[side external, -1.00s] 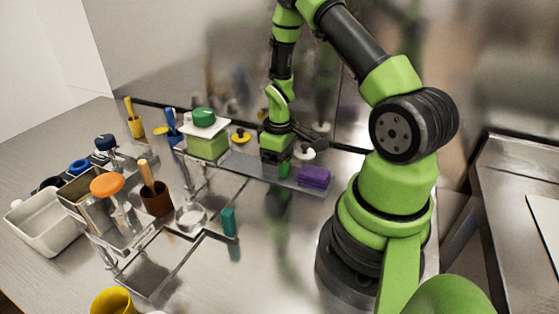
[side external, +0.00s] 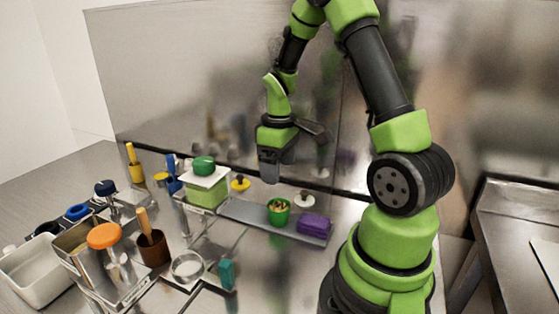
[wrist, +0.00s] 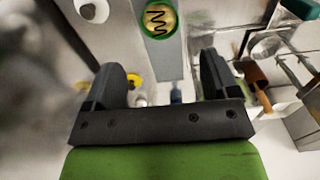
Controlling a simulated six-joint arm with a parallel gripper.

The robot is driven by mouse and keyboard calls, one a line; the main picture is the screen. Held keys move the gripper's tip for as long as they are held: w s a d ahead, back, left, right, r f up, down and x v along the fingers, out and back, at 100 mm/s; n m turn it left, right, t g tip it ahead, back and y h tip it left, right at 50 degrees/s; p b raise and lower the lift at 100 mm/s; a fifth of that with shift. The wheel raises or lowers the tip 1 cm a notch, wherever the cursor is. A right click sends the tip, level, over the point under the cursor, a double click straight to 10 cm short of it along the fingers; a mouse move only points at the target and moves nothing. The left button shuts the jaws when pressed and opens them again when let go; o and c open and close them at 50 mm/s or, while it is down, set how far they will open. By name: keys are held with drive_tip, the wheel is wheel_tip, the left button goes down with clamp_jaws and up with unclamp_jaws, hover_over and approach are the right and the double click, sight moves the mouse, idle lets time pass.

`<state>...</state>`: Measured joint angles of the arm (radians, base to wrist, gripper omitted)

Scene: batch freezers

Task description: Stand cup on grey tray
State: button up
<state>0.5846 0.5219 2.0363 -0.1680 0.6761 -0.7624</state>
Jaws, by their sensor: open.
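A small green cup (side external: 279,211) stands upright on the long grey tray (side external: 248,212), between a yellow-knobbed piece and a purple block. Its inside looks yellowish with dark marks. In the wrist view the cup (wrist: 160,20) shows from above as a green ring around a yellowish centre with a dark squiggle, on the grey strip of the tray (wrist: 168,60). My gripper (side external: 270,178) is above the tray, clear of the cup. In the wrist view its two fingers (wrist: 162,75) are spread apart with nothing held between them.
A purple block (side external: 314,224) and a white piece with a black knob (side external: 304,201) are right of the cup. A yellow-knobbed piece (side external: 240,184) and a light green box with a white lid (side external: 206,188) are left. A brown pot (side external: 153,248) stands farther left. A metal wall rises behind.

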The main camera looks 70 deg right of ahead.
drive_tip(key=s+a+r+m+t, duration=0.15)
drive_tip(key=a+r+t, duration=0.25)
drive_tip(key=a+r, duration=0.7)
drive_tip(key=s+a+r+m+t+y, duration=0.2)
drive_tip(key=s+a+r+t, duration=0.1)
drive_tip(key=s+a+r, duration=0.3)
drive_tip(key=shift+s+a, duration=0.65)
drive_tip(key=shift+s, duration=0.2)
drive_tip(key=shift+m, duration=0.25)
